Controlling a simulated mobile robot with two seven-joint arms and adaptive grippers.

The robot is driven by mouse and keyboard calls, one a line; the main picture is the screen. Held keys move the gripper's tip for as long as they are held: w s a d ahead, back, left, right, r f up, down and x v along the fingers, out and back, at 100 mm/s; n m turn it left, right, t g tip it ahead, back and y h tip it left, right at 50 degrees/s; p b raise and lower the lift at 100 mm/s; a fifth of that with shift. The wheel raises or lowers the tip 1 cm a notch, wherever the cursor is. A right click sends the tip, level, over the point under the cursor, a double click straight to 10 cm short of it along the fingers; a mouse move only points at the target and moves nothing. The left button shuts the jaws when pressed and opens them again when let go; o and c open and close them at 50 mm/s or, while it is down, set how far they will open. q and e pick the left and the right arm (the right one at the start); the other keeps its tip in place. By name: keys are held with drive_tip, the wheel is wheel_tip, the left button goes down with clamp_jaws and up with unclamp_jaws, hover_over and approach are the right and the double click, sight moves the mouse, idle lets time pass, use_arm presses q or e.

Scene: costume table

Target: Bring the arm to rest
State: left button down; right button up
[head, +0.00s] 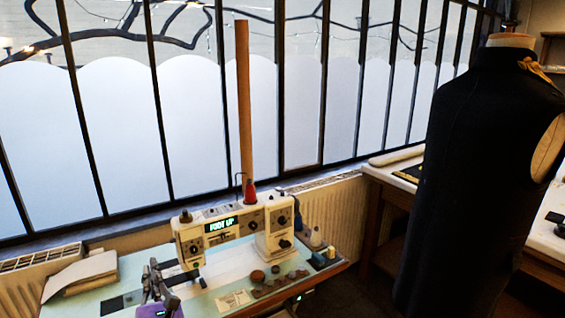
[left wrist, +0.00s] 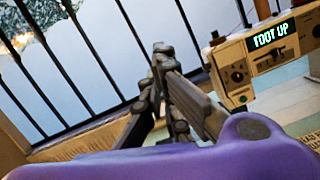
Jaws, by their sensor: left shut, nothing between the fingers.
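My left gripper (head: 154,282) is in the lower left of the head view, over the left part of the sewing table, in front of the sewing machine. It is shut and empty, and its fingers point up toward the window. The left wrist view shows the same dark fingers (left wrist: 160,75) together, with my purple wrist below them. The sewing machine (head: 270,228) stands on the pale green table (head: 135,262), and its display reads "FOOT UP". It also shows at the right of the left wrist view (left wrist: 235,75). My right gripper is not in view.
Folded cloth or paper (head: 82,274) lies on the table's left end. Several small round pieces (head: 257,277) and spools (head: 315,238) lie at the right. A dark dress form (head: 478,170) stands at the right. A barred window (head: 200,120) runs behind, with a radiator (head: 335,212) below.

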use_arm(q)
drive_tip(key=a+r+m+t+h, duration=0.2)
drive_tip(key=a+r+m+t, duration=0.2)
drive_tip(key=a+r+m, duration=0.5)
drive_tip(key=s+d+f+m+g+h, duration=0.45)
drive_tip(key=s+f+m, duration=0.35)
drive_tip(key=f+m, duration=0.45)
drive_tip(key=s+d+f+m+g+h, duration=0.3)
drive_tip(key=s+d+f+m+h, duration=0.4)
drive_tip(key=f+m, duration=0.55)
drive_tip(key=s+a+f+m+g+y, duration=0.1)
drive_tip(key=s+a+f+m+g, duration=0.1)
drive_tip(key=s+f+m, duration=0.5)
drive_tip(key=s+a+f+g+y, duration=0.1)
drive_tip(key=s+f+g+y, duration=0.2)
drive_tip(key=s, duration=0.7)
drive_tip(key=s+a+f+m+g, duration=0.2)
drive_tip(key=s+f+m, duration=0.2)
drive_tip(key=s+f, duration=0.4)
drive_tip(key=w+d+n, duration=0.1)
drive_tip(key=d+n, duration=0.2)
drive_tip(key=d, duration=0.4)
drive_tip(key=w+d+r+n+t, duration=0.1)
drive_tip(key=w+d+n, duration=0.1)
drive_tip(key=d, duration=0.6)
drive_tip(key=shift+w+d+n+h, duration=0.15)
drive_tip(key=shift+w+n+h, duration=0.05)
drive_tip(key=shift+n+h, duration=0.25)
